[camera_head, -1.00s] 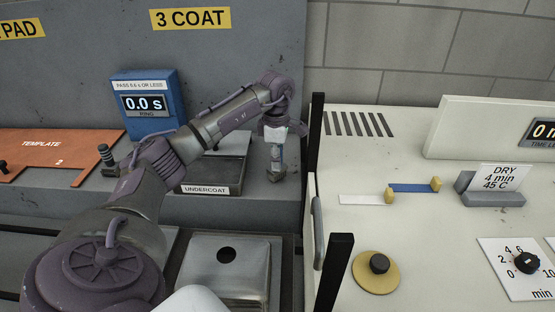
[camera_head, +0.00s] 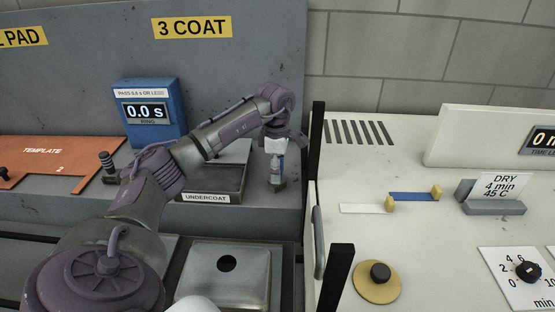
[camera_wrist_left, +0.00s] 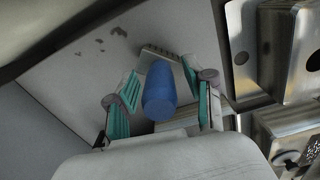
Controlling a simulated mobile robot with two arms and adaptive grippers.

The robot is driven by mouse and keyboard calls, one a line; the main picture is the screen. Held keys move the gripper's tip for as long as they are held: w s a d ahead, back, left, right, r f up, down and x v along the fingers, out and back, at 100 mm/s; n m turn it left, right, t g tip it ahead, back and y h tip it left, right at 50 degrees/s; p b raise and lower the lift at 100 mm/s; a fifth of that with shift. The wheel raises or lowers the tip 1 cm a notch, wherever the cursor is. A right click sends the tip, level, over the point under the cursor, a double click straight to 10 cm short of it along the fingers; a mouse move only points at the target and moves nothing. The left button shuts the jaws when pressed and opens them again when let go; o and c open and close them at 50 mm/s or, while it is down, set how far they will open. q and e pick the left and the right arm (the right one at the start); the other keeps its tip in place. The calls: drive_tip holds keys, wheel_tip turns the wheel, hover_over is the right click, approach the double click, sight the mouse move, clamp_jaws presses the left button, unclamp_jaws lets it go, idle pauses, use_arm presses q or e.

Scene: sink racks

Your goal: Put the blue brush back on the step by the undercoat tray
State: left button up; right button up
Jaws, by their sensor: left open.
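The blue brush (camera_head: 281,167) stands roughly upright, bristle end down, on the grey step just right of the undercoat tray (camera_head: 234,181). In the left wrist view its blue handle (camera_wrist_left: 160,92) points at the camera, with the pale bristle end (camera_wrist_left: 157,53) beyond it against the grey surface. My left gripper (camera_head: 277,160) is over the brush from above. Its teal-padded fingers (camera_wrist_left: 163,92) are open on both sides of the handle, with visible gaps. The fingers partly hide the brush in the head view. My right gripper is not in view.
A blue timer box (camera_head: 148,112) stands left of the tray, behind my left arm. An orange template board (camera_head: 60,160) lies further left. A steel sink (camera_head: 224,270) is in front of the step. A black post (camera_head: 315,145) and the white machine (camera_head: 440,240) are to the right.

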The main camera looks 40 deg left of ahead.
use_arm(q)
wheel_tip(320, 180, up, 11)
drive_tip(key=shift+r+b, duration=0.1)
drive_tip(key=shift+b, duration=0.65)
drive_tip(key=shift+s+r, duration=0.1)
drive_tip(key=shift+r, duration=0.3)
